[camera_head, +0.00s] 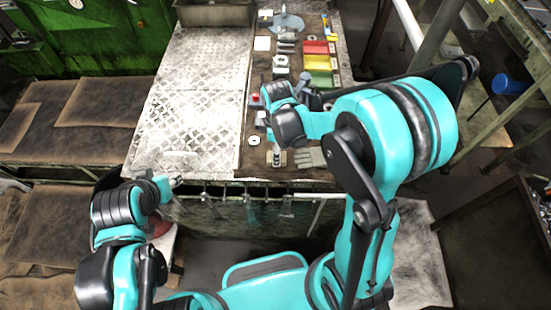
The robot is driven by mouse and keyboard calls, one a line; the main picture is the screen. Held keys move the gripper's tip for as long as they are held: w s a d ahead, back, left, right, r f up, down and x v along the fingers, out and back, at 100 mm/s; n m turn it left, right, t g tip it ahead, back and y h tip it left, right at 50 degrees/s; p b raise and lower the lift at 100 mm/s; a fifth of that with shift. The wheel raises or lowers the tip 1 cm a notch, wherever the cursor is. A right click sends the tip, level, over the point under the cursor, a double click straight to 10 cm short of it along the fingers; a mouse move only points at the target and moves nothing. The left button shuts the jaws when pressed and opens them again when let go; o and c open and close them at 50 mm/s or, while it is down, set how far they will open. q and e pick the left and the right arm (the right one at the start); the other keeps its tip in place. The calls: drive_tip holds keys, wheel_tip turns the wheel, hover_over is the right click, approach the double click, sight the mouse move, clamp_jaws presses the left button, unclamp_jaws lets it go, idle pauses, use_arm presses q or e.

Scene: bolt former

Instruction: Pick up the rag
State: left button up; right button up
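I cannot pick out the rag with certainty. A small flat beige-brown piece (283,158) lies near the front edge of the workbench, partly hidden under my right gripper, and may be the rag. A grey, glove-like flat piece (311,157) lies just to its right. My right gripper (276,157) points down over the beige piece; I cannot tell if it touches it or if its fingers are open. My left gripper (177,180) is low at the bench's front left edge, apart from these pieces, and its finger state is too small to read.
The workbench (190,105) has a bare metal plate on its left. Tools hang along the front edge.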

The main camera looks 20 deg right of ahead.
wheel_tip(320, 180, down, 4)
drive_tip(key=shift+b, duration=0.4)
drive_tip(key=c, duration=1.1)
drive_tip(key=shift+r, duration=0.15)
wheel_tip(320, 180, up, 4)
drive_tip(key=shift+r+p, duration=0.15)
drive_tip(key=shift+p, duration=0.5)
drive_tip(key=s+d+r, duration=0.2)
drive_tip(key=s, duration=0.1)
drive_tip(key=s+d+r+p, duration=0.1)
drive_tip(key=s+d+r, duration=0.1)
drive_tip(key=s+d, duration=0.1)
drive_tip(key=s+d+r+p, duration=0.1)
drive_tip(key=s+d+r, duration=0.1)
drive_tip(key=s, duration=0.1)
drive_tip(key=shift+d+r, duration=0.25)
drive_tip(key=shift+d, duration=0.1)
drive_tip(key=shift+w, duration=0.1)
